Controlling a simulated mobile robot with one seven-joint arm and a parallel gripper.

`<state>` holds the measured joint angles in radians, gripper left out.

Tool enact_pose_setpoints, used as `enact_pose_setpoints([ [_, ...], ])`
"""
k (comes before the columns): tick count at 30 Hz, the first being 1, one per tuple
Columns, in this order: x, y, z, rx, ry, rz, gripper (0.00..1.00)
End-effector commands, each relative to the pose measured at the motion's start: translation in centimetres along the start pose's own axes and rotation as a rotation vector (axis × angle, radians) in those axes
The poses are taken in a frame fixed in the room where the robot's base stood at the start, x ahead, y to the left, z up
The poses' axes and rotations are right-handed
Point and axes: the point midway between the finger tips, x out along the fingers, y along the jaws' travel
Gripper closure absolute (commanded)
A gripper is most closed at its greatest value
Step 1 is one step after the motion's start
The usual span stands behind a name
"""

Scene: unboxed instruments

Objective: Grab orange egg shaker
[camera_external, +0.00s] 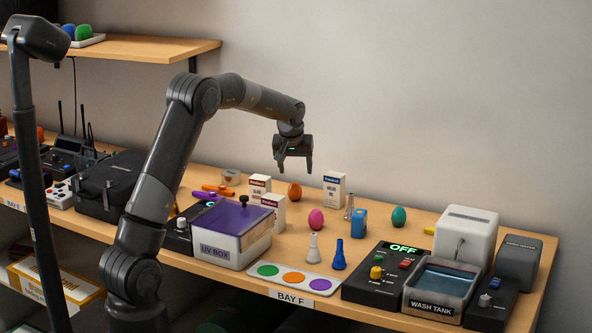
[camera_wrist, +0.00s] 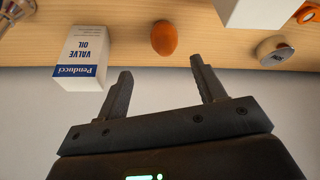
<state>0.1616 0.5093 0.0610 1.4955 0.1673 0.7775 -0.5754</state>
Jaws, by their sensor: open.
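The orange egg shaker (camera_external: 294,192) stands on the wooden bench toward the back, between a white box with a red label and the white valve oil box (camera_external: 334,189). In the wrist view the orange egg (camera_wrist: 164,38) shows near the top middle, beyond the fingertips, with the valve oil box (camera_wrist: 84,58) to its left. My gripper (camera_external: 294,170) hangs in the air above the bench near the egg, fingers pointing down. In the wrist view its two fingers (camera_wrist: 161,75) are apart with nothing between them.
A pink egg (camera_external: 316,219) and a teal egg (camera_external: 399,217) stand on the bench. The UV box (camera_external: 222,249) and small white boxes are at the left. The wash tank (camera_external: 434,289) is at the right. A tray with colored circles (camera_external: 294,279) lies at the front.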

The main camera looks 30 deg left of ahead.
Motion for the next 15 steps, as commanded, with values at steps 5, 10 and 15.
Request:
enact_pose_setpoints([
  [5,2.9,-0.1,0.1,0.0,-0.003,-0.002,0.37],
  [10,4.7,-0.2,0.0,0.0,-0.001,0.0,0.37],
  [15,6.2,-0.5,0.1,0.0,-0.003,-0.001,0.37],
])
